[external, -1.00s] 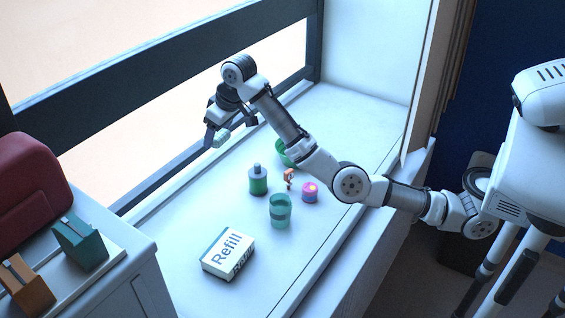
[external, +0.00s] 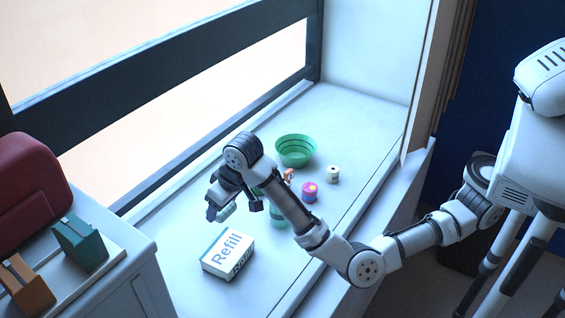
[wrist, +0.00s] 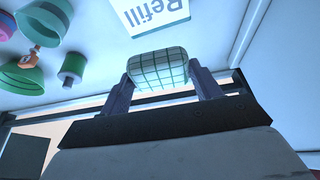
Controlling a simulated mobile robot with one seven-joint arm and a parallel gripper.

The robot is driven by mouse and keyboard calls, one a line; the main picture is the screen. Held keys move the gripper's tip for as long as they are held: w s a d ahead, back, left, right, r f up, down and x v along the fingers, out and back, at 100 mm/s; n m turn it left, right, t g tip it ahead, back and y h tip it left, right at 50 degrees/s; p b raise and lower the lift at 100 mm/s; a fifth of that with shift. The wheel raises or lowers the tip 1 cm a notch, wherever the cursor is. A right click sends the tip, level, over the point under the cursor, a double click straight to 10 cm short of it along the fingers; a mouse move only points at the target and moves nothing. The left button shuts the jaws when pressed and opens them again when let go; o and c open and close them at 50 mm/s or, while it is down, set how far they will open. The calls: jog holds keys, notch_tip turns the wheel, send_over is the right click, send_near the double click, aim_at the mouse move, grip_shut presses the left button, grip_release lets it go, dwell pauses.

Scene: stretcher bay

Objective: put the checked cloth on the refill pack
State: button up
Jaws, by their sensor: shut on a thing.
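The checked cloth (wrist: 158,68) is a pale green folded pad with dark grid lines. In the wrist view it sits between the two fingers of my gripper (wrist: 160,84), which is shut on it. In the external view my gripper (external: 220,213) holds the cloth (external: 228,209), mostly hidden by the fingers, above the sill. The refill pack (external: 229,254) is a white box with a blue-green edge, lying on the sill just below and in front of the gripper. Part of its label side (wrist: 155,16) shows beyond the cloth in the wrist view. The cloth appears apart from the pack.
A green bowl (external: 296,150), a pink pot (external: 310,191), a cream spool (external: 333,174) and a small orange figure (external: 289,175) stand behind the arm. A green cup (external: 279,217) is partly hidden by the arm. A green bottle (wrist: 73,66) shows in the wrist view. The sill around the pack is clear.

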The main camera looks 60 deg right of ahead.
aim_at(225, 247)
notch_tip(225, 247, down, 13)
jog(key=shift+f+p, duration=0.2)
jog(key=shift+p, duration=0.9)
jog(key=shift+f, duration=0.15)
jog(key=o, duration=1)
jog(key=b+v, duration=0.2)
jog(key=v, duration=1)
